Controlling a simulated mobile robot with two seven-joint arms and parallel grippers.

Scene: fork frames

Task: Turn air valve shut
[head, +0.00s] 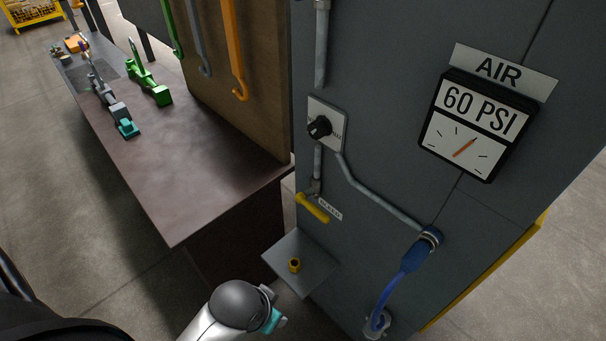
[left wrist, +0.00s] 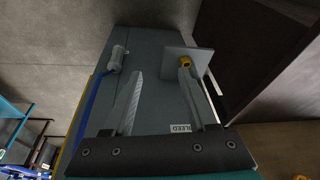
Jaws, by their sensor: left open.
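A black knob (head: 319,127) sits on a white plate on the grey cabinet, in line with a pipe; its plate's lettering is partly hidden. Below it is a yellow lever (head: 313,207), slanting down to the right, beside a BLEED label (head: 329,209). The AIR gauge (head: 476,124) reads 60 PSI. My left gripper (head: 273,312) is at the bottom of the head view, below the small shelf, apart from knob and lever. In the left wrist view its fingers (left wrist: 162,75) are spread with nothing held; the BLEED label (left wrist: 181,128) shows beyond them. My right gripper is not in view.
A blue hose (head: 399,280) hangs to the right. A brown workbench (head: 175,190) with tools stands left, under hanging hooks (head: 236,55).

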